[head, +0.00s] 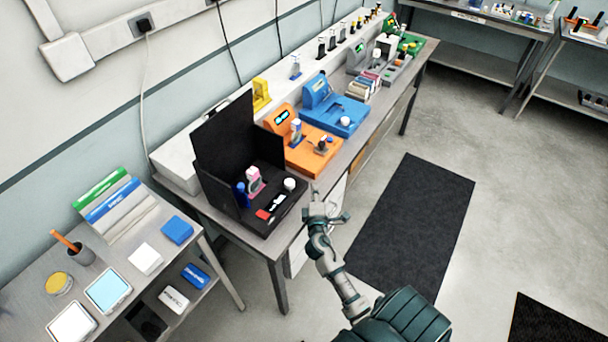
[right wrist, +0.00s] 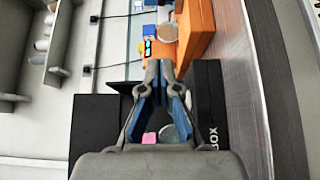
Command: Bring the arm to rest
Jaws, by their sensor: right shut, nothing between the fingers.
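My right gripper (head: 322,212) is in the head view at the front edge of the bench, just right of an open black box (head: 282,222). It is grey, shut and empty. In the right wrist view its closed fingers (right wrist: 160,72) point toward an orange module (right wrist: 196,30), with the black box (right wrist: 208,90) behind and beneath them. The box holds a pink-and-white module (head: 254,181), a blue item (head: 241,194) and a white round knob (head: 289,184). My left gripper is in neither view.
The bench (head: 330,180) carries an orange station (head: 315,154), a blue station (head: 345,113) and more devices farther back. A lower side table (head: 210,232) at left holds pads and boxes. Open floor with a dark mat (head: 415,220) lies to the right.

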